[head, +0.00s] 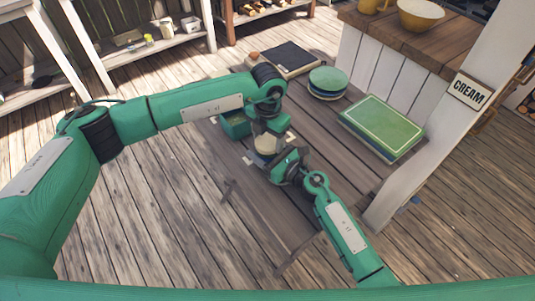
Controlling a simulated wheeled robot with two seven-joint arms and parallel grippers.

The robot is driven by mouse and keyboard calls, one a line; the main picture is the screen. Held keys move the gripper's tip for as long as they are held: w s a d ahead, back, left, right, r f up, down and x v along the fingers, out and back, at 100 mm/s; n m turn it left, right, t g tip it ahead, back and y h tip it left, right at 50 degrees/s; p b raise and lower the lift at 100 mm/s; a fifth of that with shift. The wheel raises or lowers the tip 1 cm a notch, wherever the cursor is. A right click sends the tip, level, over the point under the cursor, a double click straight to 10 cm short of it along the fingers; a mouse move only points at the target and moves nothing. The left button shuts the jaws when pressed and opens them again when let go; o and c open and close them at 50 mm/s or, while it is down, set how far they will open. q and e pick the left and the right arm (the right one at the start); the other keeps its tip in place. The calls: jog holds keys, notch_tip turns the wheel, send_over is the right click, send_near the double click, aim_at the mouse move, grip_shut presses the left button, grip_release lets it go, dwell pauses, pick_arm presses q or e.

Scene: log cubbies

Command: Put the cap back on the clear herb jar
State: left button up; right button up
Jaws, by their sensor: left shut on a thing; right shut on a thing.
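A pale cream round piece (266,144), which looks like the cap, sits directly under my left gripper (267,134). My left gripper points down and is shut on it. My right gripper (277,163) comes in from the lower right, low over the table, and is shut on what looks like the clear herb jar (262,159). The jar is small, pale and mostly hidden by the cap and my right gripper. I cannot tell whether cap and jar touch.
A white post with a CREAM sign (468,92) stands right. The table's near end is mostly clear.

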pick_arm(q)
jog(key=m, duration=0.6)
jog(key=o, duration=1.1)
jog(key=shift+r, duration=2.25)
jog(key=shift+r, duration=0.1)
jog(key=shift+c, duration=0.3)
jog(key=shift+r+n, duration=1.3)
jog(key=shift+r, duration=0.35)
